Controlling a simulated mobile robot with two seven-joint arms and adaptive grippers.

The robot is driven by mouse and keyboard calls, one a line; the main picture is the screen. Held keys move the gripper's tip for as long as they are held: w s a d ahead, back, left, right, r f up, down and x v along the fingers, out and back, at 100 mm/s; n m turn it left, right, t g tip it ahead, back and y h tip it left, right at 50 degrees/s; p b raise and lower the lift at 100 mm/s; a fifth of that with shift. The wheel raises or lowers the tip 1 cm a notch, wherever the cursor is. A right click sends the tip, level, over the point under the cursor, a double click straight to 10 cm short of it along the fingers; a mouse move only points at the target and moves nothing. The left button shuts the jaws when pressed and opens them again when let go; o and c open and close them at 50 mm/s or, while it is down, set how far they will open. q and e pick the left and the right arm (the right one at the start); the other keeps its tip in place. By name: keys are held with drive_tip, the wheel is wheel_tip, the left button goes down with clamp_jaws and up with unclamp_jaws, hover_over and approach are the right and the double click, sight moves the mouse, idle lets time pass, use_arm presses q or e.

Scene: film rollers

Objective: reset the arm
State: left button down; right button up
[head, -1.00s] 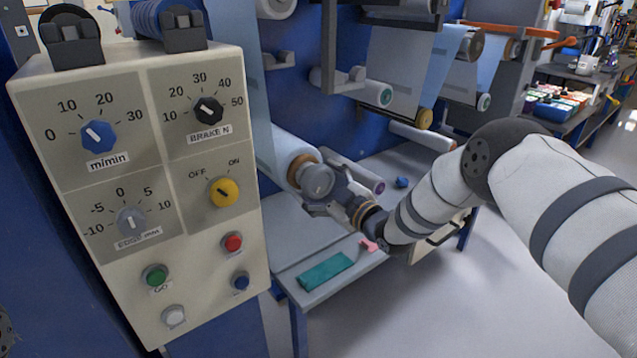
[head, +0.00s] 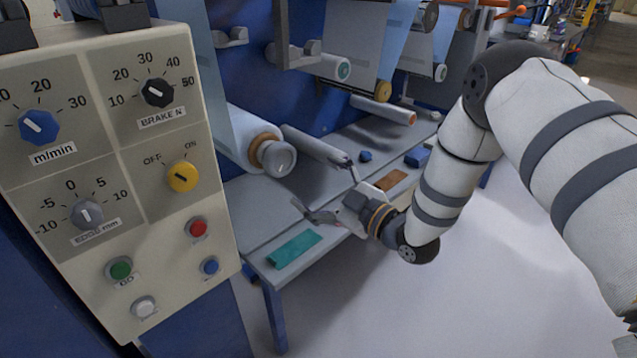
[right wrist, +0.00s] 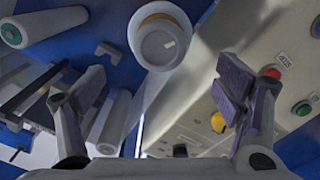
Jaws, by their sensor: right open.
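My right arm reaches in from the right in the head view. Its gripper (head: 328,188) is open and empty, above the grey bench and in front of the film rollers. In the right wrist view the two fingers (right wrist: 165,95) stand wide apart with nothing between them. Beyond them is the round grey end of a film roller (right wrist: 160,45), apart from the fingers. The same roller end shows in the head view (head: 277,158), up and left of the gripper. My left gripper is not in view.
A control panel (head: 140,235) with knobs and buttons stands at the left. A teal block (head: 294,249) lies on the bench (head: 250,215) below my right gripper. A brown piece (head: 388,182) and blue pieces (head: 417,157) lie farther right. The floor at the right is clear.

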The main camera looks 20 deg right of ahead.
idle(0.3)
drive_tip(key=s+a+f+m+g+h+p, duration=0.1)
drive_tip(key=s+f+m+g+h, duration=0.3)
drive_tip(key=s+f, duration=0.6)
drive_tip(key=s+a+f+m+g, duration=0.25)
drive_tip(key=s+f+g, duration=0.35)
drive_tip(key=s+f, duration=0.4)
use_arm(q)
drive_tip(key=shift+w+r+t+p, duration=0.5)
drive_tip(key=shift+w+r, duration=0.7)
use_arm(e)
drive_tip(key=s+d+f+m+g+h, duration=0.1)
drive_tip(key=s+m+g, duration=0.4)
drive_tip(key=s, duration=2.4)
drive_tip(key=d+g+h, duration=0.1)
drive_tip(key=g, duration=0.3)
drive_tip(key=shift+s+f+g, duration=0.3)
drive_tip(key=shift+s, duration=0.1)
drive_tip(key=shift+w, duration=0.1)
